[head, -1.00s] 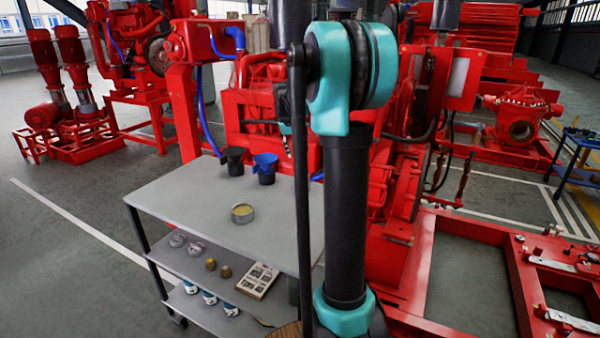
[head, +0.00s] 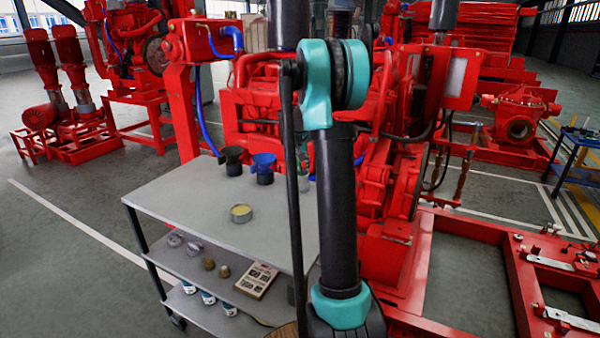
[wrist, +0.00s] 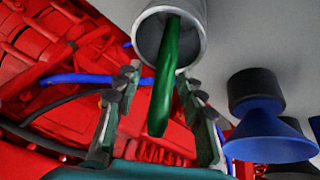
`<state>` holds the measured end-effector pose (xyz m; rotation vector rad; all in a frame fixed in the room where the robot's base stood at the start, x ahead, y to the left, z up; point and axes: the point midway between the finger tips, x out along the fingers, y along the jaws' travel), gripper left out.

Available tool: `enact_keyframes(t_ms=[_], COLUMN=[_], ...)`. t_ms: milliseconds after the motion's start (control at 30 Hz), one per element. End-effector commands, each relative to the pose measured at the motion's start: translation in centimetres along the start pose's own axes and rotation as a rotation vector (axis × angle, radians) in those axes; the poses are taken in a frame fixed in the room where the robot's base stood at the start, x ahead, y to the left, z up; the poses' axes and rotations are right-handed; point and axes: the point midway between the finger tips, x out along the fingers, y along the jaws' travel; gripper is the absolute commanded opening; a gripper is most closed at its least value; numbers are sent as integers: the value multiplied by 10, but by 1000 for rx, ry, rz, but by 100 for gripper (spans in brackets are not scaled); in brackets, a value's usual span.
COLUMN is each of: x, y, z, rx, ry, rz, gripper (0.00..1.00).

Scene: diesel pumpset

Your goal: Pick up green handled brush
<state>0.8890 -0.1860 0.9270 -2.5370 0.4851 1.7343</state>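In the wrist view, the brush's green handle (wrist: 162,88) sticks out of a grey metal cup (wrist: 193,22). The rest of the brush is hidden inside the cup. My gripper (wrist: 158,82) is open, its fingers on either side of the handle with visible gaps. Its fingertips are close to the cup's rim; I cannot tell whether they touch it. In the head view my arm hides the brush and most of the gripper.
A blue funnel (head: 263,168) and a black funnel (head: 231,161) stand on the grey cart (head: 185,200), with a round tin (head: 241,213) in front. Small items and a booklet (head: 257,280) lie on its lower shelves. The red pumpset (head: 375,190) stands behind.

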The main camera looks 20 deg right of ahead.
Motion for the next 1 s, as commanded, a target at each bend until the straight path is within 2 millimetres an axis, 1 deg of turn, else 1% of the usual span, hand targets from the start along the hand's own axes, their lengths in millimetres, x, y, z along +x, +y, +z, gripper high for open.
enact_keyframes(t_ms=[133,433,1000], x=[0,0,-1], y=[0,0,0], z=[0,0,0], rx=[0,0,0], ry=[0,0,0], rz=[0,0,0], gripper=[38,1,0])
